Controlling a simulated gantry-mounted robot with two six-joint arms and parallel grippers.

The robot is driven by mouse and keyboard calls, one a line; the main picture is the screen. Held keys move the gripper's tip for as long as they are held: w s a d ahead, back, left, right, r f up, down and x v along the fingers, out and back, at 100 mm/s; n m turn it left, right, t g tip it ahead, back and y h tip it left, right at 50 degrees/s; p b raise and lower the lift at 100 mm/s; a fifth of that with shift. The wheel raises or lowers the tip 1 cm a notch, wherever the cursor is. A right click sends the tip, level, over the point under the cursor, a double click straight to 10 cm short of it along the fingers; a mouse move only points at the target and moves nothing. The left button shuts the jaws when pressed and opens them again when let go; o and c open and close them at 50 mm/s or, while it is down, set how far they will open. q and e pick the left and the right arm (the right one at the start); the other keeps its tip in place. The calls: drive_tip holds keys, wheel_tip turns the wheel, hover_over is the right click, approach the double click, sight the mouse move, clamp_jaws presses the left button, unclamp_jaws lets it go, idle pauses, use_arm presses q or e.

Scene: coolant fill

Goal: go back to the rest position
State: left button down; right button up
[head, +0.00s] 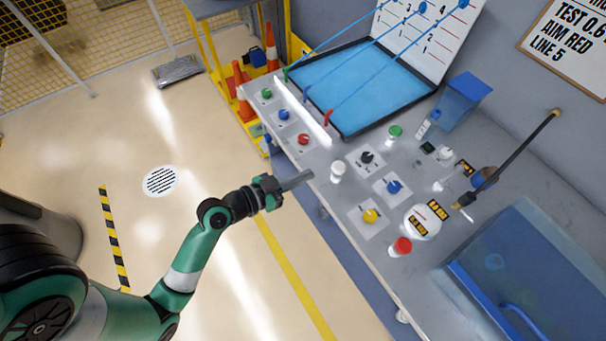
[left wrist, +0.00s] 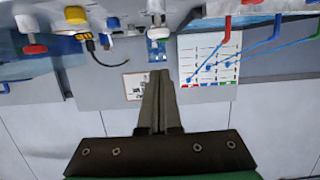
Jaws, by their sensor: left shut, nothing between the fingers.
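My left gripper (head: 297,181) is shut and empty. In the head view it is held out at the front edge of the grey workbench (head: 335,215), beside the white-bodied bottle (head: 338,172). In the left wrist view its two fingers (left wrist: 160,75) are pressed together, with nothing between them. The green left arm reaches in from the lower left. My right gripper is not in view.
The bench carries a blue tray (head: 360,85), coloured knobs such as a yellow one (head: 370,216), a red-capped bottle (head: 401,246) and a blue bin (head: 540,270). A yellow rack (head: 214,65) and cones (head: 271,47) stand behind. Open floor (head: 150,140) lies left.

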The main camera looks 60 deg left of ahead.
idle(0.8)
use_arm(q)
drive_tip(key=w+d+r+m+t+h, duration=0.2)
drive_tip(key=w+d+r, duration=0.1)
drive_tip(key=r, duration=0.6)
drive_tip(key=w+d+r+m+t+h, duration=0.15)
drive_tip(key=w+d+r, duration=0.25)
drive_tip(key=r, duration=0.5)
drive_tip(key=w+d+r+m+t+h, duration=0.2)
drive_tip(key=w+d+r+m, duration=0.1)
drive_tip(key=r, duration=0.6)
drive_tip(key=s+d+r+n+t, duration=0.1)
drive_tip(key=s+d+r+t, duration=0.2)
drive_tip(key=r, duration=1)
drive_tip(key=s+d+r+t, duration=0.1)
drive_tip(key=s+r+t, duration=0.3)
drive_tip(key=r, duration=0.9)
wheel_tip(320, 180, up, 29)
drive_tip(key=s+a+n+y+p, duration=0.1)
drive_tip(key=a+n+y+p, duration=0.1)
drive_tip(key=p, duration=2.7)
drive_tip(key=shift+n+y, duration=0.65)
drive_tip(key=shift+n, duration=0.6)
